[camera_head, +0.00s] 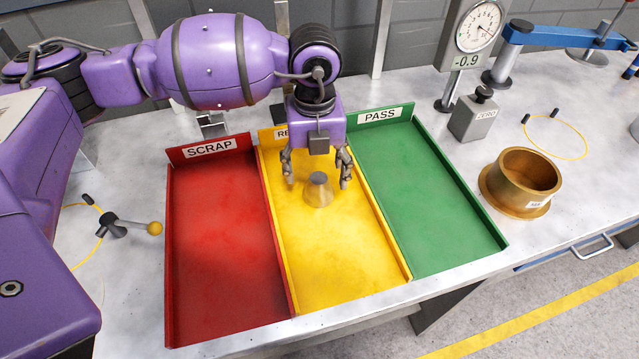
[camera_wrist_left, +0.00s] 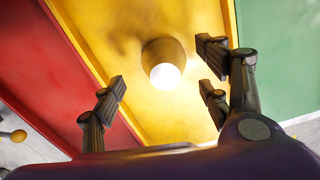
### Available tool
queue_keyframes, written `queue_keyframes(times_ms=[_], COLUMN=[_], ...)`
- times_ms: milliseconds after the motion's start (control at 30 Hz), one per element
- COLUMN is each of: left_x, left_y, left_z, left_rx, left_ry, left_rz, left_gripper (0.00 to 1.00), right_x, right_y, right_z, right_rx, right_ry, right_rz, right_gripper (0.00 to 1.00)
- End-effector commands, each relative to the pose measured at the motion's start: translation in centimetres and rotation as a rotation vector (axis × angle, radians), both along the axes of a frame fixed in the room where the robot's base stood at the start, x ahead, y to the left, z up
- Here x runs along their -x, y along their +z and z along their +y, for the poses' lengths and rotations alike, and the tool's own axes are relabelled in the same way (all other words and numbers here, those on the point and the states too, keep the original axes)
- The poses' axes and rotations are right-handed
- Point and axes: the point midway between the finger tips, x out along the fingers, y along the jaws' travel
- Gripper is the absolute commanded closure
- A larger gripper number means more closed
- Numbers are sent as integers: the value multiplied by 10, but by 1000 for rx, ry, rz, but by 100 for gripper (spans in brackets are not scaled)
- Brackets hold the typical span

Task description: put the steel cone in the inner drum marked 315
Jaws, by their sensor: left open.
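The steel cone (camera_head: 318,190) stands in the yellow tray (camera_head: 345,255), toward its back end. In the left wrist view the cone (camera_wrist_left: 161,60) shows from above with a bright top, between and beyond the fingers. My left gripper (camera_head: 317,178) is open above and around the cone's place, pointing down; no finger visibly touches it. It also shows in the left wrist view (camera_wrist_left: 160,92). A bronze drum (camera_head: 525,178) with a flange and a small white label stands on the bench at the right; its label is too small to read. My right gripper is out of view.
The red SCRAP tray (camera_head: 225,245) and green PASS tray (camera_head: 425,195) flank the yellow tray, both empty, with raised walls between. A dial gauge stand (camera_head: 470,45), a grey ZERO block (camera_head: 474,118) and a yellow cable loop (camera_head: 558,138) are at the right. A yellow-knobbed lever (camera_head: 135,227) is at the left.

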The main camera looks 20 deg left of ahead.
Motion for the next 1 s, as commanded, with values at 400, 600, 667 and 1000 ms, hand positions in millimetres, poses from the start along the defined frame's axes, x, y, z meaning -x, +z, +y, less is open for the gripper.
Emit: queue_keyframes(times_ms=[400,600,667,1000], left_x=[7,7,7,7], left_y=[-47,-47,-47,-47], left_z=[-4,-3,-3,-3], left_rx=[1,1,1,1], left_ry=[0,0,0,0], left_rz=[0,0,0,2], left_gripper=[31,32,40,85], right_x=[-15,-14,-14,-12], right_y=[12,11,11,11], right_z=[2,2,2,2], right_rx=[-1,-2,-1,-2], right_ry=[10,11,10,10], right_rz=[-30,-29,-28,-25], right_gripper=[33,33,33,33])
